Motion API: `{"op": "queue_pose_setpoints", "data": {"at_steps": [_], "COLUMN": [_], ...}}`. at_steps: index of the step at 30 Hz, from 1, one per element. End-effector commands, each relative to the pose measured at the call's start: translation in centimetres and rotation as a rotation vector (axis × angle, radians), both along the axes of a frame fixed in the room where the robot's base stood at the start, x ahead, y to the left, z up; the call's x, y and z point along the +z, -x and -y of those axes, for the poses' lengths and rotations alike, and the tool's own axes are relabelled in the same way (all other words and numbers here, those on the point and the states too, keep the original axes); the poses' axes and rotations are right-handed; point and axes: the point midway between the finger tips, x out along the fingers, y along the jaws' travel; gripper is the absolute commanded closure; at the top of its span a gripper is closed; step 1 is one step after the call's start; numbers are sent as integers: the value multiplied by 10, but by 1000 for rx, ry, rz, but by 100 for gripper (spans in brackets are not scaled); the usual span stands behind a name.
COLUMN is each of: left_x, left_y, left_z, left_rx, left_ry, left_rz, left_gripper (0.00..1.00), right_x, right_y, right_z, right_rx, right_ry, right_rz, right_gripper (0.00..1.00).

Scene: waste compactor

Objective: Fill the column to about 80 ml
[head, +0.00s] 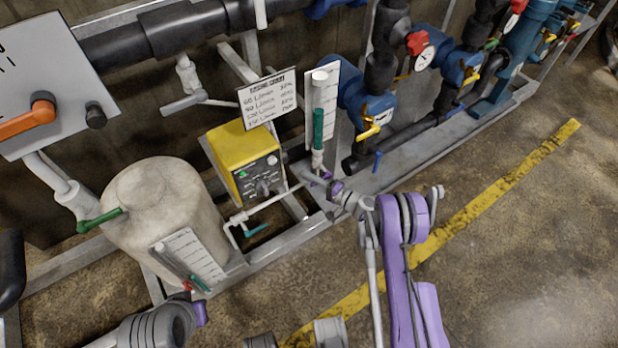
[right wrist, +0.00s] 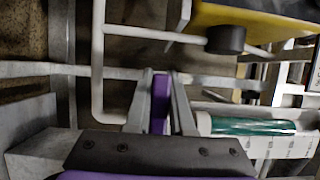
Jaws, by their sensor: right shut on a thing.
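The calibration column (head: 318,116) is a narrow upright tube in front of a white scale board, beside the yellow pump box. Green fills its lower-middle part, with a pale section above; the scale marks are too small to read. In the right wrist view the column (right wrist: 250,127) lies sideways to the right of my fingers. My right gripper (head: 322,176) is at the column's foot. Its fingers (right wrist: 160,105) are shut on a small purple handle (right wrist: 160,98). My left arm's purple-ended wrist (head: 200,313) is at lower left; its fingertips are unclear.
The yellow pump box (head: 245,165) with a dosing chart sign (head: 267,98) stands left of the column. A pale tank (head: 165,215) has a sloping gauge (head: 190,258). Blue and yellow valves (head: 370,115) are on the right. The floor at right is free.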

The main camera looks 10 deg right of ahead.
Motion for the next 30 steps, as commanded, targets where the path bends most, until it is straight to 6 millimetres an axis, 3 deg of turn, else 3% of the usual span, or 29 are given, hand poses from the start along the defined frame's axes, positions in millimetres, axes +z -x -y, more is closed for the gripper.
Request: {"op": "queue_pose_setpoints", "data": {"at_steps": [14, 30], "left_x": [-3, -22], "left_y": [0, -2], "left_z": [0, 0], "left_rx": [0, 0], "left_ry": [0, 0], "left_rz": [-1, -7], "left_gripper": [100, 100], "right_x": [-4, -29], "right_y": [0, -2], "right_z": [0, 7], "right_rx": [0, 0], "right_ry": [45, 422], "right_rz": [15, 152], "right_gripper": [100, 100]}}
